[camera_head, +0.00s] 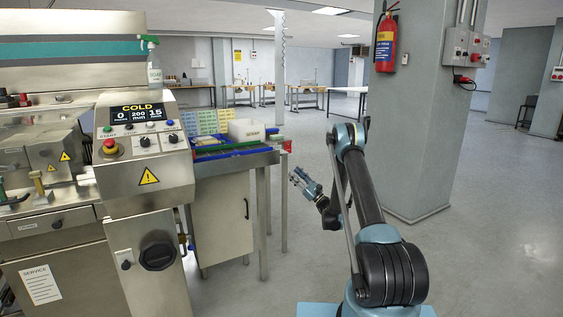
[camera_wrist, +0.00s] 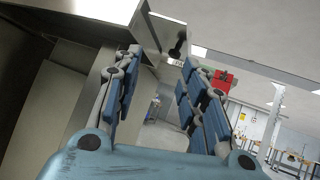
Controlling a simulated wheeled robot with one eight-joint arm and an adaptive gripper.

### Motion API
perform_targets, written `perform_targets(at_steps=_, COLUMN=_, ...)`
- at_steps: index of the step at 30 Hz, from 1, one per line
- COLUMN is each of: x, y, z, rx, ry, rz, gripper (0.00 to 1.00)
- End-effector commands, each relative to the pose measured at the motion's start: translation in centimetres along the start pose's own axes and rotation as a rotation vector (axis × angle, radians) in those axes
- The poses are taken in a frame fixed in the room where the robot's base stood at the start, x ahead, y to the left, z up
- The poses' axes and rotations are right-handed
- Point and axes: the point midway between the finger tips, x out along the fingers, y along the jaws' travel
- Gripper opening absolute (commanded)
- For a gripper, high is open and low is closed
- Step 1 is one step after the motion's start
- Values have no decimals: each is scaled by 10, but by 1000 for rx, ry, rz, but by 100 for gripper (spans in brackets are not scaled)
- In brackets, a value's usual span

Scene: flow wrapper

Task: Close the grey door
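The grey door (camera_head: 222,228) is a flat upright panel below the side table, right of the machine's front. A dark handle (camera_head: 246,208) is near its right edge. I cannot tell surely whether it stands ajar. My gripper (camera_head: 303,182) is in the air to the right of the door and table legs, apart from both in the picture. In the wrist view my gripper (camera_wrist: 163,95) has its blue fingers spread with nothing held between them. Pale metal panels show beyond the fingers there, but I cannot tell which is the door.
The control panel (camera_head: 146,140) juts out at left. A pillar (camera_head: 428,120) stands at right. Open floor lies between.

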Motion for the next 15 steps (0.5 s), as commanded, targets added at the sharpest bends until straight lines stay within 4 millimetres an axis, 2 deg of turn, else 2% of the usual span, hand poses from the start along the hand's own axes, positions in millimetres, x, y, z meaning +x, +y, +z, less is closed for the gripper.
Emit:
perform_targets(at_steps=1, x=-11, y=0, z=-10, rx=30, ry=-23, rz=-18, gripper=39)
perform_targets(at_steps=7, x=-43, y=-1, z=-30, rx=124, ry=-99, rz=-76, gripper=39)
perform_targets(at_steps=11, x=-53, y=0, z=-36, rx=158, ry=-126, rz=-94, gripper=39)
perform_targets(at_steps=15, x=-51, y=2, z=-38, rx=171, ry=-135, rz=-98, gripper=39)
